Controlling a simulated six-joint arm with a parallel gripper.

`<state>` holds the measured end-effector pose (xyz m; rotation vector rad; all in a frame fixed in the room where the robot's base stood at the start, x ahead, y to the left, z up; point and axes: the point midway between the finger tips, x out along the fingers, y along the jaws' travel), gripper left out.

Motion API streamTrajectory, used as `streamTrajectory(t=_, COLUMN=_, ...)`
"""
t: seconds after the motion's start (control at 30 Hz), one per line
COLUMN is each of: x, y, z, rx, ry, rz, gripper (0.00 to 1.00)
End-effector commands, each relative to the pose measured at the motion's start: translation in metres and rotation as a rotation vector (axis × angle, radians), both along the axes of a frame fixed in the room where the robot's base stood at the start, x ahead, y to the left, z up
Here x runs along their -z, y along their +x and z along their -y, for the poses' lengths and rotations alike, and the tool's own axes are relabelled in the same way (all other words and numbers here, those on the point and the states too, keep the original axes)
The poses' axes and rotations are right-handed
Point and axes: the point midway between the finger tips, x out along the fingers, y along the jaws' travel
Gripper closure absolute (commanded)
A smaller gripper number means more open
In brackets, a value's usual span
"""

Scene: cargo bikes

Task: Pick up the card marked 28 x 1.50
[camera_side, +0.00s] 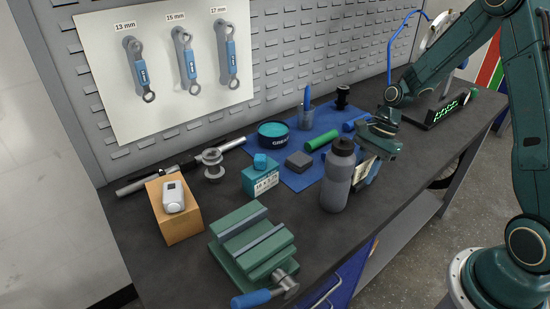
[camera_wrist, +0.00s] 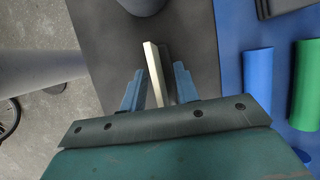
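A thin cream card (camera_side: 360,173) stands on edge at the bench's front side, just right of a grey bottle, which hides part of it. Its marking cannot be read here. My gripper (camera_side: 368,165) points down over the card. In the wrist view, the card (camera_wrist: 155,75) is seen edge-on between the two blue fingers of my gripper (camera_wrist: 158,68), with a dark strip along its right side. The fingers are apart, with a gap showing on the card's left side, so the gripper looks open around it.
The grey bottle (camera_side: 338,178) stands close to the left of my gripper. A blue mat (camera_side: 298,181) holds a green cylinder (camera_side: 322,140), a blue cylinder (camera_side: 355,122) and a dark block (camera_side: 299,161). A teal box (camera_side: 261,180) and a green vise (camera_side: 250,243) stand farther left.

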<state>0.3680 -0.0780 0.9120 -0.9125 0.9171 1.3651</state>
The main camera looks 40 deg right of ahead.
Motion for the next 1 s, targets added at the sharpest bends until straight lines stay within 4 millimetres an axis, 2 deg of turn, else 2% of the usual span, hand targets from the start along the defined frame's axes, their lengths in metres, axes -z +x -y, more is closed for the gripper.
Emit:
streamTrajectory(t=0.8, x=0.005, y=-0.0001, z=0.0, rx=0.0, ry=0.0, rz=0.0, gripper=0.69)
streamTrajectory(t=0.93, x=0.005, y=-0.0001, z=0.0, rx=0.0, ry=0.0, rz=0.0, gripper=0.93)
streamTrajectory(t=1.0, x=0.0049, y=0.0, z=0.0, rx=0.0, ry=0.0, rz=0.0, gripper=0.96)
